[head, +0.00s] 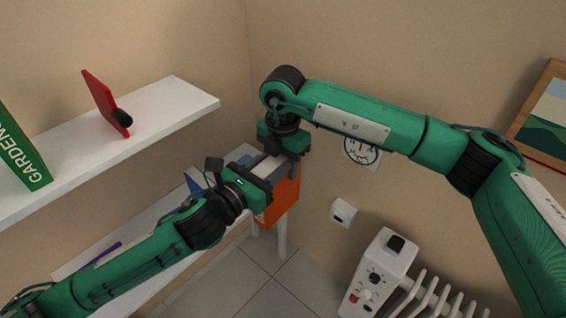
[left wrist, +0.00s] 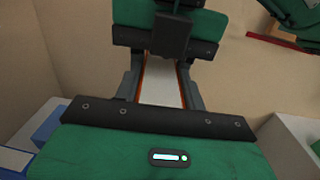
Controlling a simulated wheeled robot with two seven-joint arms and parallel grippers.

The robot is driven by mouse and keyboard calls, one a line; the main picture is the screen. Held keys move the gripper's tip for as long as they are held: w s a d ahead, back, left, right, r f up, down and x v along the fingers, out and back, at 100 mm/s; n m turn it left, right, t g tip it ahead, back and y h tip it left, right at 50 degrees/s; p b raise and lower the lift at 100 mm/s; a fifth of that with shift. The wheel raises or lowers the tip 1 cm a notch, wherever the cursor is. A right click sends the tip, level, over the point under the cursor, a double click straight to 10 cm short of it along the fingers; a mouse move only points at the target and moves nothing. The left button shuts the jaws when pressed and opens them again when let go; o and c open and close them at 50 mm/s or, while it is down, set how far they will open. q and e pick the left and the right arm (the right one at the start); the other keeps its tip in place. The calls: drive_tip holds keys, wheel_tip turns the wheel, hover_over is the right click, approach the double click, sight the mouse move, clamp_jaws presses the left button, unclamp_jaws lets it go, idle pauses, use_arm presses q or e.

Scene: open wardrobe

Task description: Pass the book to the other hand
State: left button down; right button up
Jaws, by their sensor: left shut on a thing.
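The orange book (head: 278,203) with white page edges is held in the air near the room corner. My left gripper (head: 267,174) is shut on it from the left. In the left wrist view the white page edges of the book (left wrist: 161,85) show between two thin orange covers, with dark fingers along both sides. My right gripper (head: 283,152) is right at the book's upper end, above and facing my left gripper. In the left wrist view the right gripper's body (left wrist: 165,35) fills the top. Whether its fingers are closed on the book is hard to make out.
A white upper shelf (head: 170,110) holds a red book (head: 100,98) leaning by a dark knob and a green book (head: 20,145). A lower white shelf (head: 135,222) is behind my left arm. A white radiator (head: 420,290) is at lower right. Tiled floor (head: 270,290) is clear.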

use_arm(q)
drive_tip(key=c, duration=0.7)
unclamp_jaws()
drive_tip(key=shift+c, duration=0.2)
drive_tip(key=shift+s, duration=0.1)
